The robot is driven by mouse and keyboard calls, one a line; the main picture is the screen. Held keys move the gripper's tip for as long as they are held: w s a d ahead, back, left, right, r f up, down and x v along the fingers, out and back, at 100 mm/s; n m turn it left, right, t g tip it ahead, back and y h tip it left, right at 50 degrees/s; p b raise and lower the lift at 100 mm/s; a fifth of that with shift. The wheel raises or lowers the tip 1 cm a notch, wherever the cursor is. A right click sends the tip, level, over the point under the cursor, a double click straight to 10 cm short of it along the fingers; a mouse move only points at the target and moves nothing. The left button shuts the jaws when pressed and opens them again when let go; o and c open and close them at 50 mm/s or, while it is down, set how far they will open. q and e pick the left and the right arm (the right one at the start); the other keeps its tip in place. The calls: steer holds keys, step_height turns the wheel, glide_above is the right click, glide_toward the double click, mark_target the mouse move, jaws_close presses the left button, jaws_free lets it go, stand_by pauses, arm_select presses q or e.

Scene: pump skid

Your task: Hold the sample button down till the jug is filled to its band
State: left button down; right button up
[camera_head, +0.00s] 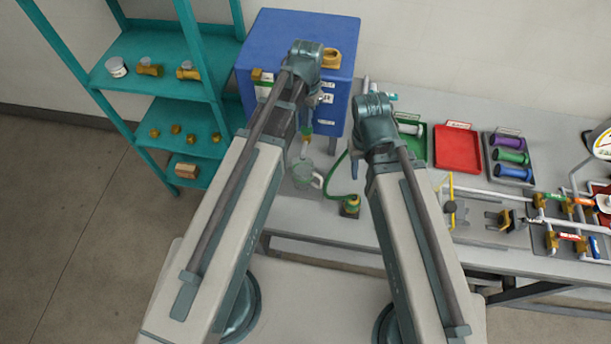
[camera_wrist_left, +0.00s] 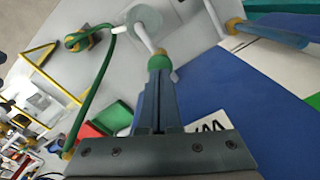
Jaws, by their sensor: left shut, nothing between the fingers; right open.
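The jug (camera_head: 303,174) is a pale, see-through vessel with a white handle, standing on the bench in front of the blue cabinet (camera_head: 290,36). A white spout (camera_head: 306,148) with a green and brass fitting (camera_head: 306,134) comes down over it. In the left wrist view the jug (camera_wrist_left: 143,19) is below the spout (camera_wrist_left: 143,38); its band and liquid level cannot be made out. My left gripper (camera_wrist_left: 157,76) is shut and empty, its tips close to the green fitting (camera_wrist_left: 158,63); contact is unclear. My right gripper (camera_head: 355,165) is open, right of the jug.
A green hose (camera_head: 332,184) runs to a brass fitting (camera_head: 350,206) on the bench, right of the jug. Green and red trays (camera_head: 458,148), pipes and valves stand further right. A teal shelf (camera_head: 150,50) with brass parts is at the left.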

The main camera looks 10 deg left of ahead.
arm_select(q)
steer(key=shift+f, duration=0.25)
steer(key=shift+f+b, duration=0.95)
steer(key=shift+b, duration=0.25)
stand_by(1.3)
step_height(320, 180, up, 3)
steer(key=p, duration=0.2)
steer(key=shift+f+p, duration=0.15)
steer(key=shift+p, duration=0.2)
steer(key=shift+f, duration=0.15)
steer(key=shift+f+b, duration=0.3)
steer(key=shift+b, duration=0.15)
steer(key=shift+f+b, duration=0.85)
stand_by(2.6)
